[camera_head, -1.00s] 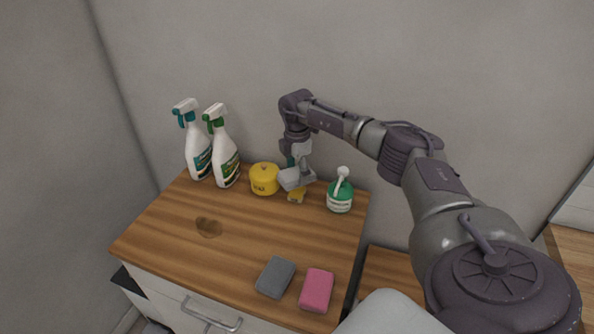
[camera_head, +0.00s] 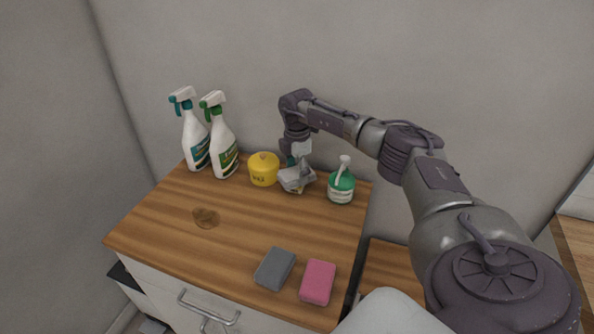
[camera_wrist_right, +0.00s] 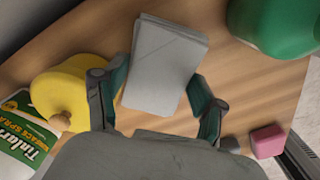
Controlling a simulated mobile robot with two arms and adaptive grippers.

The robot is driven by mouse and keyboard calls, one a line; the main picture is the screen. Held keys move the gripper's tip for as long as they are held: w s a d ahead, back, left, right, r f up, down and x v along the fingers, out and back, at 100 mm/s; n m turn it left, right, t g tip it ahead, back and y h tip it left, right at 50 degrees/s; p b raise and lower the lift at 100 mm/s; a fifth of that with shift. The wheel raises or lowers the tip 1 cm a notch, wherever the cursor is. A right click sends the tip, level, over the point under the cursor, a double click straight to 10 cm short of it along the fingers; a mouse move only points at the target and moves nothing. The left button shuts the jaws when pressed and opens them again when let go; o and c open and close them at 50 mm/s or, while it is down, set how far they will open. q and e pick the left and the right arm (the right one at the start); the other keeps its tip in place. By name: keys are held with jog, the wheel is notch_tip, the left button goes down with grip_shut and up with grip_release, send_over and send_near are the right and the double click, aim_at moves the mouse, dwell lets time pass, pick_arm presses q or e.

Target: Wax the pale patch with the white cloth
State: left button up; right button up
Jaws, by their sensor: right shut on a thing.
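The white cloth (camera_head: 298,184), a folded pale-grey stack, is at the back of the wooden counter. My right gripper (camera_head: 296,172) reaches down from above and is shut on it. In the right wrist view the cloth (camera_wrist_right: 165,65) shows between the two green-tipped fingers. I cannot tell whether the cloth touches the counter. A yellow wax tin (camera_head: 263,171) stands just left of the cloth. The only patch (camera_head: 206,218) I see on the wood is brownish, at the left of the counter, away from the cloth. My left gripper is out of view.
Two spray bottles (camera_head: 196,145) (camera_head: 222,150) stand at the back left. A green pump bottle (camera_head: 341,186) stands right of the cloth. A grey sponge (camera_head: 275,268) and a pink sponge (camera_head: 318,282) lie near the front edge. The middle of the counter is clear.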

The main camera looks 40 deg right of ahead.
aim_at(297, 172)
jog(key=shift+f, duration=0.5)
dwell(0.4)
dwell(1.6)
notch_tip(297, 172, up, 7)
jog(key=p, duration=0.6)
jog(key=shift+p, duration=0.35)
dwell(0.6)
